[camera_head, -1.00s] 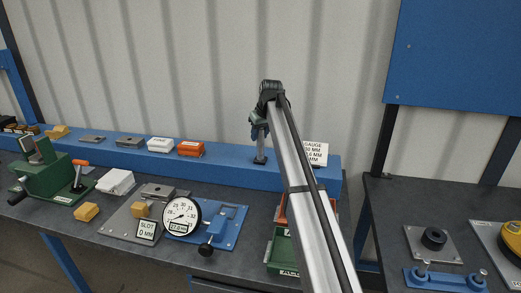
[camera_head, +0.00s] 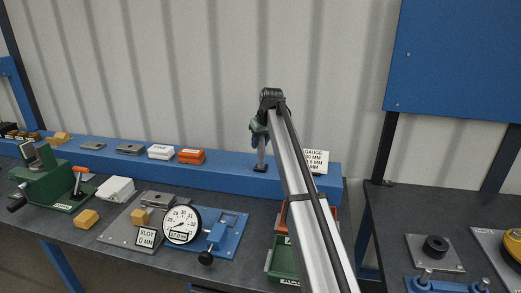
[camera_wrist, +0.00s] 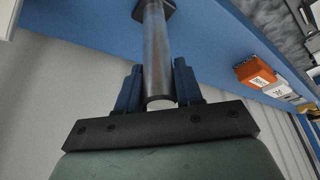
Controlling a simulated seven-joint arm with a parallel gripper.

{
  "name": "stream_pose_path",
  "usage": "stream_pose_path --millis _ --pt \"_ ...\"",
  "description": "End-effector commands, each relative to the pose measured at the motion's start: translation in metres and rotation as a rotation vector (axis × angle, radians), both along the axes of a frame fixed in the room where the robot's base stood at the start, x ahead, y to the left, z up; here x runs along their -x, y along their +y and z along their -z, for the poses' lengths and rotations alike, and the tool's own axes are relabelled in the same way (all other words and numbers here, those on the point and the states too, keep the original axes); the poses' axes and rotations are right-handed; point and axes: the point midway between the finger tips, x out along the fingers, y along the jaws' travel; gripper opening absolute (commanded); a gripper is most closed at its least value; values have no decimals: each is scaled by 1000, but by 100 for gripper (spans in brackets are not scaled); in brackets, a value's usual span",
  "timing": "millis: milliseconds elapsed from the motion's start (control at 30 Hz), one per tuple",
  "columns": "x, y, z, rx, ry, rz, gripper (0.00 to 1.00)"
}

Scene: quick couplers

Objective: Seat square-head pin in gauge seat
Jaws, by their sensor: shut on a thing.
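My gripper (camera_head: 259,138) hangs over the blue beam at the back of the bench. Its two blue fingers are shut on a grey metal pin, and the wrist view shows my gripper (camera_wrist: 157,70) with the round shaft of the pin (camera_wrist: 155,45) between them. The pin (camera_head: 261,155) looks close to upright. At its far end is a dark square piece (camera_wrist: 145,10), at the beam's top; I cannot tell whether this is the pin's square head or the seat. A white gauge sign (camera_head: 317,157) stands just right, partly hidden by my arm. No separate gauge seat is clearly visible.
Orange (camera_head: 191,156) and white (camera_head: 160,152) boxes and grey plates sit on the blue beam (camera_head: 225,167) to the left. A dial gauge (camera_head: 182,225), a blue fixture (camera_head: 228,232) and a green bin (camera_head: 283,262) stand in front. The beam between orange box and pin is clear.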

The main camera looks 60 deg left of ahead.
Motion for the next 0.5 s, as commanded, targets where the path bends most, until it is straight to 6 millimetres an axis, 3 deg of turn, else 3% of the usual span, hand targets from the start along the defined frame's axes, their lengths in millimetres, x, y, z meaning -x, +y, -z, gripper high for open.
stream_pose_path --millis 267,500 --pt "0 1 -17 -3 -1 0 0" --pt "-1 2 -49 -4 -1 0 0"
